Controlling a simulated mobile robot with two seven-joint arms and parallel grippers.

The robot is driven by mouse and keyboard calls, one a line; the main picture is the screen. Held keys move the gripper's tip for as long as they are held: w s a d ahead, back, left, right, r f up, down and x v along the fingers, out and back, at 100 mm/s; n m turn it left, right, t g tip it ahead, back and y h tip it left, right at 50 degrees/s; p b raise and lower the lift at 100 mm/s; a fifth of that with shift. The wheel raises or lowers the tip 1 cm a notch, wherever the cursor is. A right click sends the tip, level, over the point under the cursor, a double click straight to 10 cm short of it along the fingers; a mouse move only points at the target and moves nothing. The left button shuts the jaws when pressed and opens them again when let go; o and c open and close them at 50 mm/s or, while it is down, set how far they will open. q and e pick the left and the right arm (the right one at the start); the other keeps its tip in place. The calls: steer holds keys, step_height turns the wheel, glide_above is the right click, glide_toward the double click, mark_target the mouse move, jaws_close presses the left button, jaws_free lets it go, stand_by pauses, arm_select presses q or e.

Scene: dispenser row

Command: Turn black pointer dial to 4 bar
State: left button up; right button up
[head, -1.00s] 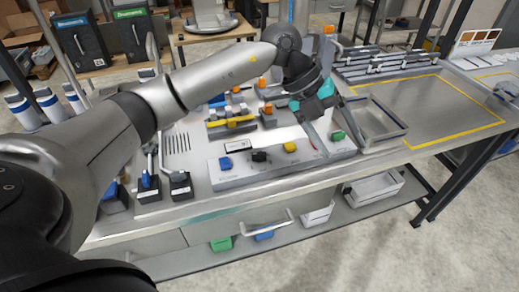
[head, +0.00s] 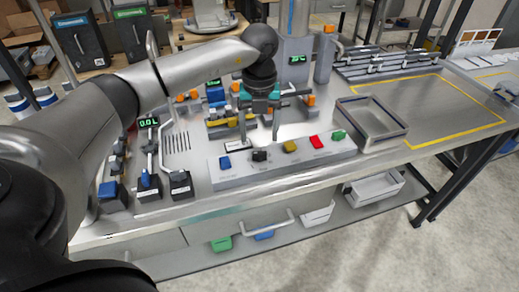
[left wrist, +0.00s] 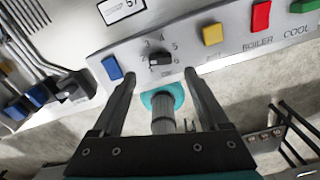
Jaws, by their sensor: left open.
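The black pointer dial (head: 259,155) sits on the sloped front panel (head: 230,180), between a blue button (head: 225,162) and a yellow button (head: 290,146). In the left wrist view the dial (left wrist: 160,59) has numbers around it, with 4 near the top; I cannot tell surely which number it points to. My left gripper (head: 260,143) is open and empty above the panel. In the left wrist view its fingers (left wrist: 160,76) stand on either side of the dial's line, apart from it. My right gripper is not in view.
A red button (head: 317,142) and a green button (head: 338,135) sit further right on the panel. Levers with blue handles (head: 145,180) stand at its left. An empty metal tray (head: 372,125) lies to the right, beside a clear yellow-outlined area (head: 440,105).

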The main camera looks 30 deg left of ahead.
mark_target(259, 153)
arm_select(q)
step_height(259, 153, down, 6)
steer(key=shift+f, duration=0.15)
steer(key=shift+c, duration=0.2)
jaws_close()
stand_by(0.5)
